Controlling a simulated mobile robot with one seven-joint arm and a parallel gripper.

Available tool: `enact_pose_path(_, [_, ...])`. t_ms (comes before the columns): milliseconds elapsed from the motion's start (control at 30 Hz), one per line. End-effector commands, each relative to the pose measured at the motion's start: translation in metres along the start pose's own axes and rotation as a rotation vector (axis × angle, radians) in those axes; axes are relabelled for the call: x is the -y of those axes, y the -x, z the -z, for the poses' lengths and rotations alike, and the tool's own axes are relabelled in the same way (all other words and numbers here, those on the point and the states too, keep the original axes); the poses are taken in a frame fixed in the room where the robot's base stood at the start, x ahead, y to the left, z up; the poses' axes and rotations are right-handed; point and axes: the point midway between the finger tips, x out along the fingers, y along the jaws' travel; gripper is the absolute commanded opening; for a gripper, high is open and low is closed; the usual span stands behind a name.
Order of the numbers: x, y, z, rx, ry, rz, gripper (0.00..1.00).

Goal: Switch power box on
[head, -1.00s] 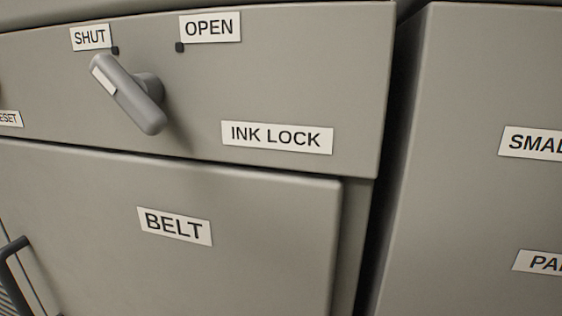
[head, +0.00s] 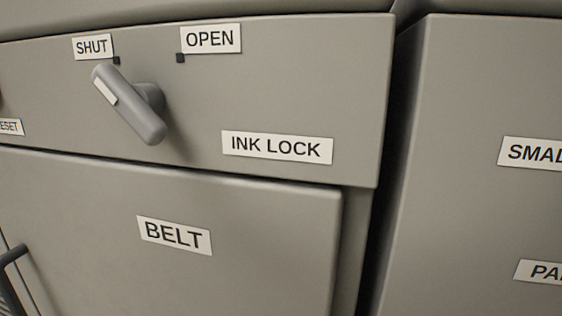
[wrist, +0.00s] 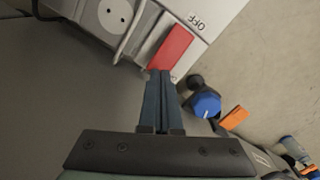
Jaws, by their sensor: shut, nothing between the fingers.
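The power box (wrist: 139,48) is a light grey box at the top of the wrist view, with a round socket (wrist: 115,14) on its face. A red switch part (wrist: 171,47) sits on it, beside an upside-down OFF label (wrist: 197,21). My gripper (wrist: 160,74) is shut and empty. Its dark fingertips overlap the lower end of the red part in the picture; I cannot tell if they touch it. The face just beyond the fingertips is partly hidden. The head view shows neither the power box nor my gripper.
In the wrist view, a blue and black object (wrist: 205,103) and an orange piece (wrist: 234,118) lie right of the fingers.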

Motion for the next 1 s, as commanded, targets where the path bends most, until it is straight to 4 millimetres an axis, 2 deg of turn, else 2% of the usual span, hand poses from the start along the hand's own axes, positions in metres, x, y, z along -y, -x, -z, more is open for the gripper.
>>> enact_pose_path(1000, [0.0, -0.01, 0.0, 0.0, 0.0, 0.0, 0.0])
